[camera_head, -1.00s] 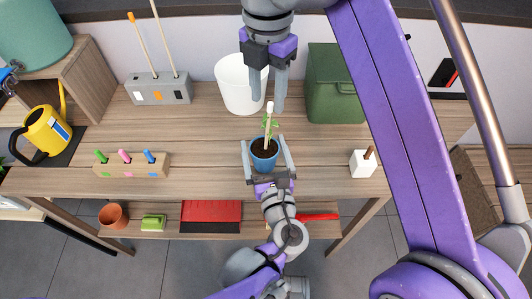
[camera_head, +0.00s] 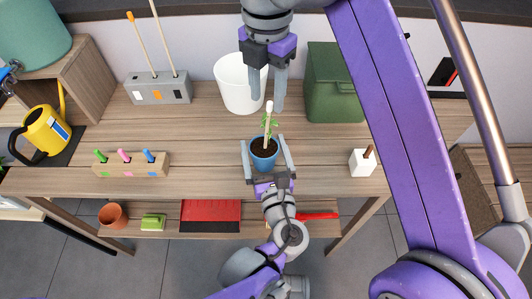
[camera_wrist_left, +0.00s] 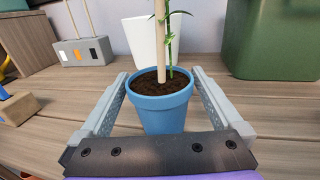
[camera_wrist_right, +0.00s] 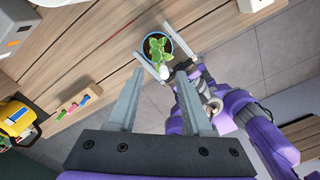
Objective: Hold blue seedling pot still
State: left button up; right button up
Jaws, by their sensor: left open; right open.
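The blue seedling pot (camera_head: 264,160) stands upright on the wooden bench, with dark soil, a green seedling (camera_head: 268,122) and a pale stake (camera_head: 269,110) in it. My left gripper (camera_head: 267,148) is open, with one finger on each side of the pot. In the left wrist view the blue pot (camera_wrist_left: 161,108) sits between the open fingers (camera_wrist_left: 162,95), with gaps seen beside its body. My right gripper (camera_head: 267,104) is open and empty above the stake, pointing down. In the right wrist view the pot (camera_wrist_right: 154,47) lies beyond the open fingers (camera_wrist_right: 160,95).
A white bucket (camera_head: 238,84) and green bin (camera_head: 333,84) stand behind the pot. A peg block (camera_head: 131,165) and grey stand (camera_head: 160,89) are on the left, with a yellow watering can (camera_head: 45,131). A white block (camera_head: 362,163) is on the right. Bench around the pot is clear.

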pick_arm(q)
jog(key=s+d, duration=0.2)
jog(key=s, duration=0.9)
jog(key=shift+s+d, duration=0.15)
jog(key=shift+s, duration=0.2)
